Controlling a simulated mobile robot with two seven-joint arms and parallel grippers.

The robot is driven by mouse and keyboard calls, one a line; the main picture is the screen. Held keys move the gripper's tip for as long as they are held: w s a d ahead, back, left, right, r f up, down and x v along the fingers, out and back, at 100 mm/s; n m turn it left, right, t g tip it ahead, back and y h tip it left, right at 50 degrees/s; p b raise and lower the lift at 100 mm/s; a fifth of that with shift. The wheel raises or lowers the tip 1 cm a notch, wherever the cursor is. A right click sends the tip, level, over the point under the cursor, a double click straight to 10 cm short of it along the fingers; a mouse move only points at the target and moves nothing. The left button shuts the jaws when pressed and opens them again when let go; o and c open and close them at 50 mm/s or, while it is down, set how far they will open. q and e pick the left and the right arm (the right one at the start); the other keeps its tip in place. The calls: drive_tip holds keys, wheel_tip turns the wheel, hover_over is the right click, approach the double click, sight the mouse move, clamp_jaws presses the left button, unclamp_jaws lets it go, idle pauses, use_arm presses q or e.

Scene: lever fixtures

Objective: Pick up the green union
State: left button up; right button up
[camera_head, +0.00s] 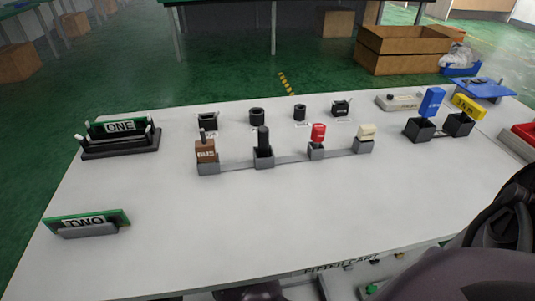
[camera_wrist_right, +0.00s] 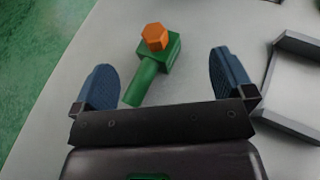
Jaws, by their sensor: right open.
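The green union (camera_wrist_right: 148,74) is in the right wrist view. It has a green block-like body with an orange hexagonal top and a green stem slanting down toward the gripper. It lies on a pale grey surface. My right gripper (camera_wrist_right: 163,66) is open, with its two blue ridged fingers on either side of the union and a gap on both sides. I cannot tell the height of the fingers above the surface. In the head view I cannot make out the union for sure. My left gripper is not in view.
A grey-walled tray or frame (camera_wrist_right: 287,75) is right of the gripper. The table's front middle is clear.

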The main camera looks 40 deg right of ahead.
drive_tip(key=x, duration=0.2)
drive_tip(key=shift+d+f, duration=0.3)
drive_tip(key=x, duration=0.1)
drive_tip(key=b+x, duration=0.1)
drive_tip(key=x, duration=0.1)
drive_tip(key=b+x, duration=0.1)
drive_tip(key=shift+w+d+f, duration=0.2)
drive_tip(key=shift+w+f, duration=0.05)
drive_tip(key=shift+f, duration=0.15)
drive_tip(key=shift+d, duration=0.2)
drive_tip(key=shift+w+r, duration=0.1)
drive_tip(key=shift+r, duration=0.1)
drive_tip(key=c, duration=1)
